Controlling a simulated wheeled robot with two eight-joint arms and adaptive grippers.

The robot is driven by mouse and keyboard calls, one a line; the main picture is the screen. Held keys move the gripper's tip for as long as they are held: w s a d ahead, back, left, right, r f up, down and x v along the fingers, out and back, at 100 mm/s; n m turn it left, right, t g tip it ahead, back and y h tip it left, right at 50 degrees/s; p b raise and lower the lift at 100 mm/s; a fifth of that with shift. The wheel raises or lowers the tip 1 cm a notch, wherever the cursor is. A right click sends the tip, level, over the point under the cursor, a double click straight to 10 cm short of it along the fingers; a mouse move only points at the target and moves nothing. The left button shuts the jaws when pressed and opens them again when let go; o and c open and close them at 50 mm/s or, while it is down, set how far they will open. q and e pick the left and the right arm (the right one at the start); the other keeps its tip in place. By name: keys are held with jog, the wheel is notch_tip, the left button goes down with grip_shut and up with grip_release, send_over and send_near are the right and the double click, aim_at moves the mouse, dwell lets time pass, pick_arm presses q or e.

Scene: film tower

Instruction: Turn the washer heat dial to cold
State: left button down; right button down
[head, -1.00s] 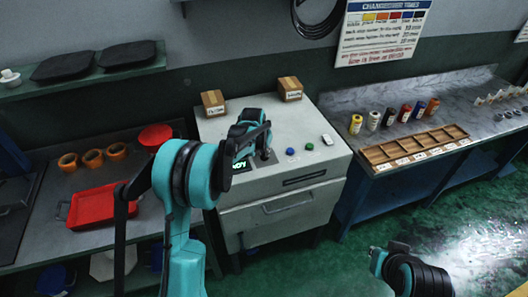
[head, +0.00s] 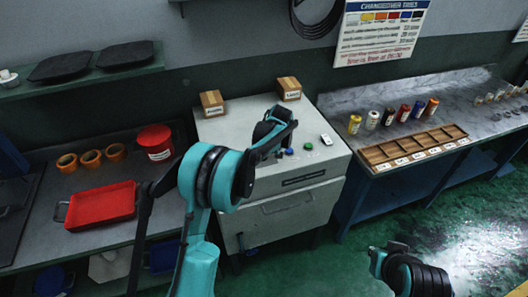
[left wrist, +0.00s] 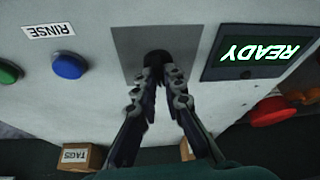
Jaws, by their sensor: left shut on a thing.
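The washer is a pale grey machine (head: 235,130) between two benches, with its controls on the sloped top. My left gripper (head: 270,133) reaches over this panel. In the left wrist view, its two black fingers (left wrist: 160,68) close on a small dark knob (left wrist: 157,55) on a grey plate (left wrist: 190,45). The knob is mostly hidden between the fingertips, so its pointer setting and any heat markings cannot be read. A screen (left wrist: 257,50) beside the plate reads READY, upside down in this view. My right gripper (head: 387,258) is at the lower right, away from the washer; its fingers are unclear.
A blue button (left wrist: 69,65) and a RINSE label (left wrist: 48,30) lie left of the plate in the left wrist view. Two boxes (head: 212,103) (head: 289,89) stand on the washer's back edge.

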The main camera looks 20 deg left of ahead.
pick_arm(q)
jog(key=n+g, duration=0.1)
jog(key=n, duration=0.2)
jog(key=n+g+y, duration=0.1)
jog(key=n, duration=0.2)
jog(key=shift+w+d+p, duration=0.1)
jog(key=shift+w+p, duration=0.05)
jog(key=shift+p, duration=0.15)
jog(key=shift+n, duration=0.4)
jog(key=c, duration=1.6)
grip_release()
jog(key=shift+r, duration=0.1)
jog(key=v, duration=1.1)
jog(key=shift+w+d+r, duration=0.15)
jog(key=shift+d+r, duration=0.1)
jog(key=shift+r, duration=0.15)
